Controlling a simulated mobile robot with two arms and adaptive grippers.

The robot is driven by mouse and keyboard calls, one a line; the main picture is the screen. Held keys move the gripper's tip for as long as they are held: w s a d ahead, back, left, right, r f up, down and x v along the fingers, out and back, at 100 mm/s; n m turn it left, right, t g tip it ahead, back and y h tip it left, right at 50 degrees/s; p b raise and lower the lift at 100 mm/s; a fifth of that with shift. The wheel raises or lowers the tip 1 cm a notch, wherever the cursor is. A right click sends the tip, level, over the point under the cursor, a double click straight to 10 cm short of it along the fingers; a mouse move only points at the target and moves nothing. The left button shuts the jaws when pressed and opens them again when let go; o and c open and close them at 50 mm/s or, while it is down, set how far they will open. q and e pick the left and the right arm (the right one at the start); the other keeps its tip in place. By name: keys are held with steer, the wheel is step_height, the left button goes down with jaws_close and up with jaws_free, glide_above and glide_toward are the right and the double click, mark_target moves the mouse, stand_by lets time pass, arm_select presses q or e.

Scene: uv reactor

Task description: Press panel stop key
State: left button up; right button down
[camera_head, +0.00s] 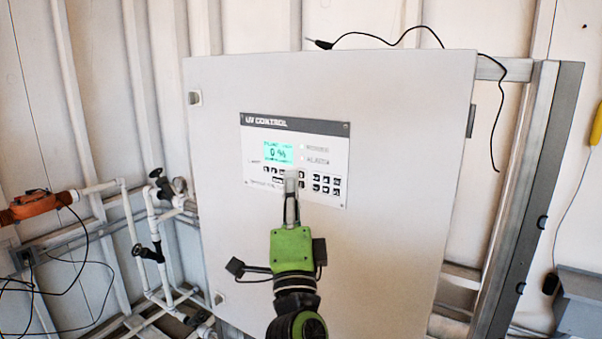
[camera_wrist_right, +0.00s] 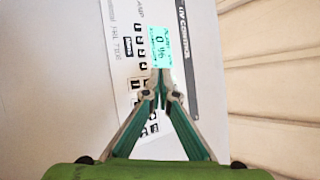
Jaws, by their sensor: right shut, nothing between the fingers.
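The UV control panel (camera_head: 318,133) is a white plate with a dark title strip on the front of a large grey cabinet (camera_head: 405,130). Its lit green display (camera_head: 278,153) reads about 0 %. Small dark keys sit below the display, and a separate key block (camera_head: 326,185) lies at the lower right. The labels are too small to tell which is the stop key. My right gripper (camera_head: 291,178) is shut and empty, its tips over the keys just below the display. In the right wrist view, the closed tips (camera_wrist_right: 161,84) are beside the display (camera_wrist_right: 160,46). Contact cannot be told. My left gripper is out of view.
White pipes (camera_head: 150,230) with black valves and an orange device (camera_head: 40,206) stand left of the cabinet. A metal frame post (camera_head: 520,190) stands at the right. A black cable (camera_head: 375,37) runs over the cabinet top. The cabinet front around the panel is clear.

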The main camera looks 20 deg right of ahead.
steer(key=s+a, duration=0.1)
steer(key=a, duration=0.1)
steer(key=s+a+p, duration=0.1)
steer(key=s+a, duration=0.1)
stand_by(0.5)
stand_by(0.6)
